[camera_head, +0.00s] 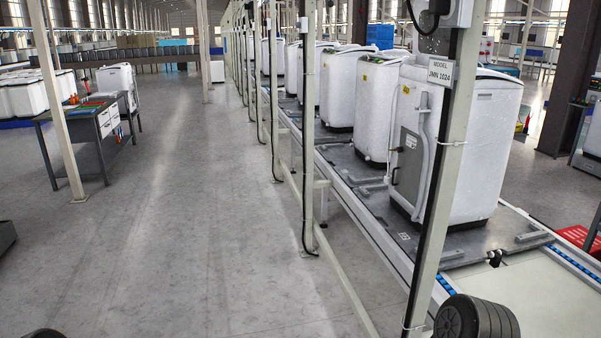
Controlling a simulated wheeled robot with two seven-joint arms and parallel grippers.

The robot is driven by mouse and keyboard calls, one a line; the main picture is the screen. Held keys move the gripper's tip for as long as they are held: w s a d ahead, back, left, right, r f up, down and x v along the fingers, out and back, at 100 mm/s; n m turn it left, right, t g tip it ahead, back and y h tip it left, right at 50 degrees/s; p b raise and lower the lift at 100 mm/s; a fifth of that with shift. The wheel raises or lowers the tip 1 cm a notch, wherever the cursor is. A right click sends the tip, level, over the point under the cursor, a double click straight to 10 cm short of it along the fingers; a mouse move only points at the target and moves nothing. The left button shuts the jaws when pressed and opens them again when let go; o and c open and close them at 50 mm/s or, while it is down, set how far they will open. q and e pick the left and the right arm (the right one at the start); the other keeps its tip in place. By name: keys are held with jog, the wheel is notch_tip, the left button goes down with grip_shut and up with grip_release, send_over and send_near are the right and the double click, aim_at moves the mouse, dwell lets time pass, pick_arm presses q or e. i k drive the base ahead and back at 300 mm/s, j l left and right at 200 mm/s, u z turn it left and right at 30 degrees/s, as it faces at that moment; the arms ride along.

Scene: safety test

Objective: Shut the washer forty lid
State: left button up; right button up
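Several white washers stand in a row on the conveyor line to the right. The nearest washer (478,150) is large and upright on a dark pallet, partly hidden by a slanted post. Its top shows a dark edge; I cannot tell whether its lid is open or shut. The second washer (378,108) and third washer (346,88) stand behind it. No readable mark tells me which one is washer forty. Neither of my grippers is in view. A dark rounded part of my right arm shows at the bottom right, and a small dark piece shows at the bottom left edge.
The conveyor (400,252) has a raised edge. A grey workbench (88,128) stands at the left. The grey floor (190,220) between is clear.

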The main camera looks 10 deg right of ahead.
aim_at(437, 44)
jog(key=i+j+z, duration=0.15)
jog(key=i+z, duration=0.3)
jog(key=i+j+z, duration=0.7)
jog(key=z, duration=0.15)
jog(key=i+j+z, duration=0.1)
jog(key=z, duration=0.4)
jog(key=i+j+z, duration=0.1)
jog(key=z, duration=0.35)
jog(key=i+j+z, duration=0.1)
jog(key=j+z, duration=0.25)
jog(key=j, duration=0.2)
jog(key=j+z, duration=0.4)
jog(key=j, duration=0.15)
jog(key=k+j+z, duration=0.1)
jog(key=j+z, duration=0.25)
jog(key=j, duration=0.2)
jog(key=k+j, duration=0.1)
jog(key=j, duration=0.45)
jog(key=k+j, duration=0.1)
jog(key=j, duration=0.45)
jog(key=j+z, duration=0.1)
jog(key=j, duration=0.5)
jog(key=k, duration=0.05)
